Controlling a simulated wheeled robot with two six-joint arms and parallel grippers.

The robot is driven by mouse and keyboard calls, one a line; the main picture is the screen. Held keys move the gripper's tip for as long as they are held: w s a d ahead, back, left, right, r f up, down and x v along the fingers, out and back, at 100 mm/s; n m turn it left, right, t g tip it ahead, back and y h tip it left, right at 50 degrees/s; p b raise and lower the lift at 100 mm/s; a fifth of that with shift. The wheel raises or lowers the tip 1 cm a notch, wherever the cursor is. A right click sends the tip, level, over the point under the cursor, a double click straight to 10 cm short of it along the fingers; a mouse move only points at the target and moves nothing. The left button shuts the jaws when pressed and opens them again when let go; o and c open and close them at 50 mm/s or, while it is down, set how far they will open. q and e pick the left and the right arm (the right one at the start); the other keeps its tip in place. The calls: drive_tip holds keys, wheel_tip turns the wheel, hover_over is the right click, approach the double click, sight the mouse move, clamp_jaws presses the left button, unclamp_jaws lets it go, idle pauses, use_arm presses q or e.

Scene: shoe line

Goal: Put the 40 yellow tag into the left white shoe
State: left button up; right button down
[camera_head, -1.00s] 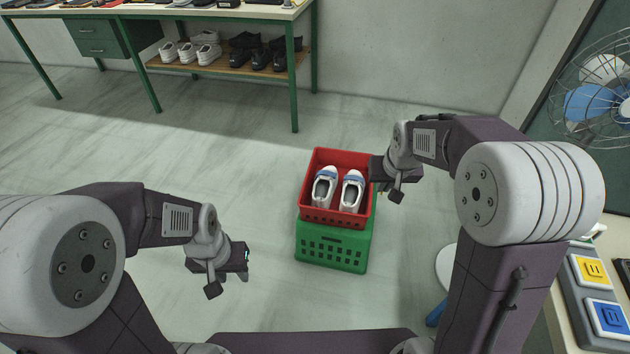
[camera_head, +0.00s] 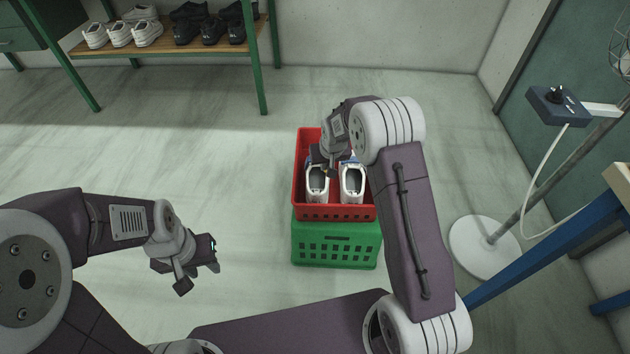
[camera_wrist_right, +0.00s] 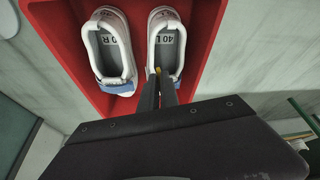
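A pair of white shoes with blue parts stands in a red crate. The left shoe (camera_head: 317,186) is marked 40 L inside, and it also shows in the right wrist view (camera_wrist_right: 168,42). The right shoe (camera_head: 352,184), marked 40 R, stands beside it and shows in the wrist view too (camera_wrist_right: 109,48). My right gripper (camera_wrist_right: 157,75) is over the left shoe, its fingers close together on a small yellow piece (camera_wrist_right: 157,70), seemingly the tag; its number is not readable. My left gripper (camera_head: 212,252) hangs over the floor left of the crates; its finger gap is unclear.
The red crate (camera_head: 335,213) sits on a green crate (camera_head: 335,245). A shelf (camera_head: 90,46) with white and black shoes stands at the back left. A fan stand with a round white base (camera_head: 484,247) and a blue table leg (camera_head: 540,254) are at the right.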

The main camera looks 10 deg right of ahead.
drive_tip(key=shift+f, duration=0.3)
wheel_tip(320, 180, down, 6)
drive_tip(key=b, duration=0.5)
drive_tip(key=shift+b, duration=0.3)
drive_tip(key=c, duration=1.5)
unclamp_jaws()
drive_tip(key=shift+r, duration=0.1)
drive_tip(key=shift+c, duration=0.2)
drive_tip(key=p+v, duration=0.5)
drive_tip(key=v, duration=0.4)
